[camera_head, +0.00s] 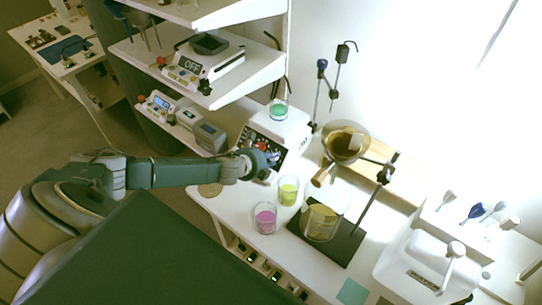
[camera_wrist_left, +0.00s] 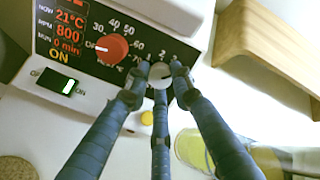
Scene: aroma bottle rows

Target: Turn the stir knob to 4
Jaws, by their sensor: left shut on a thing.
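The white stirrer (camera_head: 292,128) stands on the bench with its dark control panel facing my left arm. In the left wrist view its panel (camera_wrist_left: 84,55) reads 21°C, 800 RPM and 0 min, with a green lit ON switch (camera_wrist_left: 61,82). A red knob (camera_wrist_left: 111,48) with a numbered scale sits on the panel. Right of it, the pale grey stir knob (camera_wrist_left: 160,72) is between the fingers of my left gripper (camera_wrist_left: 160,76), which is shut on it. The left gripper (camera_head: 268,158) also shows in the head view.
A beaker with green liquid (camera_head: 279,112) stands on the stirrer. Shelves with a device reading OFF (camera_head: 200,66) are behind my arm.

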